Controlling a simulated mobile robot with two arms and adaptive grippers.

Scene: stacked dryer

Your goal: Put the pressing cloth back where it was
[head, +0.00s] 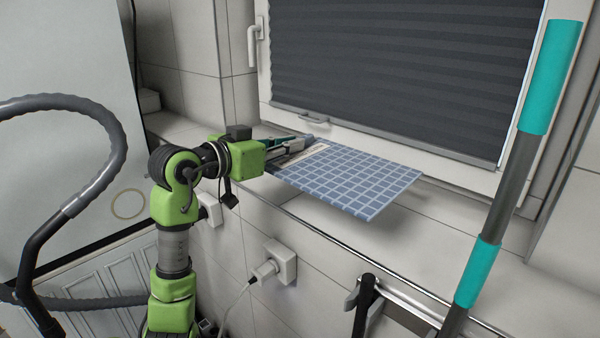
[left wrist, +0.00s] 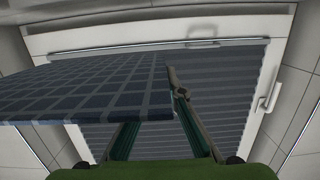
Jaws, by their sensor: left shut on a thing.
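The pressing cloth (head: 352,182) is a flat, stiff-looking blue sheet with a light grid. In the head view it is in front of the window, level over the sill, with its near corner jutting toward me. My left gripper (head: 297,148) comes in from the left and is shut on the cloth's left edge. In the left wrist view the cloth (left wrist: 95,85) spreads left from the fingers (left wrist: 165,95). A darker patch on the sill below its right side looks like a shadow, and I see no clear contact with the sill. My right gripper is not in view.
The tiled sill (head: 440,240) runs below the window with its dark pleated blind (head: 400,70). A teal and grey pole (head: 505,180) stands at the right. A grey hose (head: 110,130) loops at the left. A socket with a plug (head: 278,264) is on the wall below.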

